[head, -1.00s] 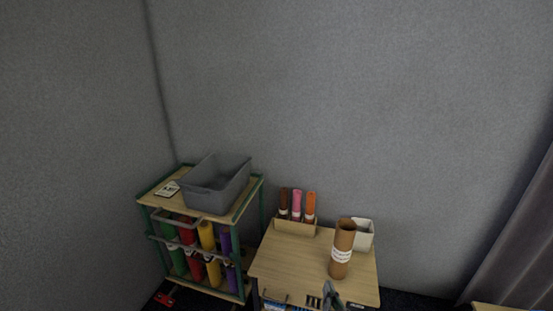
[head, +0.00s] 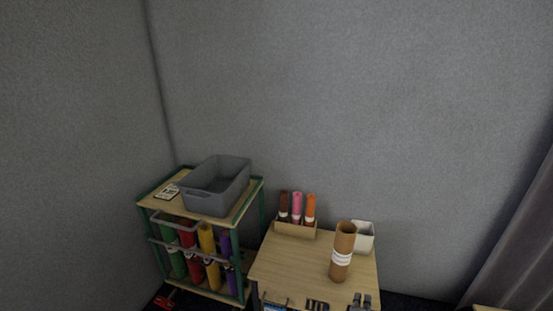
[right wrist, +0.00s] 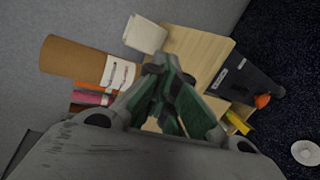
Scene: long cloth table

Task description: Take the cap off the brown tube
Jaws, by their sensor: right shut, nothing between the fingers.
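The brown tube (head: 343,252) stands upright on the small wooden table, with a white label band around it. Its top end looks like a rim with a darker middle; I cannot tell a separate cap. In the right wrist view the brown tube (right wrist: 75,62) lies across the upper left, apart from the fingers. My right gripper (right wrist: 167,70) is shut and empty, its green-grey fingers meeting above the table. My left gripper is not in view.
On the wooden table (head: 285,265), a holder (head: 295,230) with brown, pink and orange tubes stands at the back left. A white box (head: 364,238) stands behind the brown tube. A cart with a grey bin (head: 217,188) and coloured tubes stands left. The table's middle is clear.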

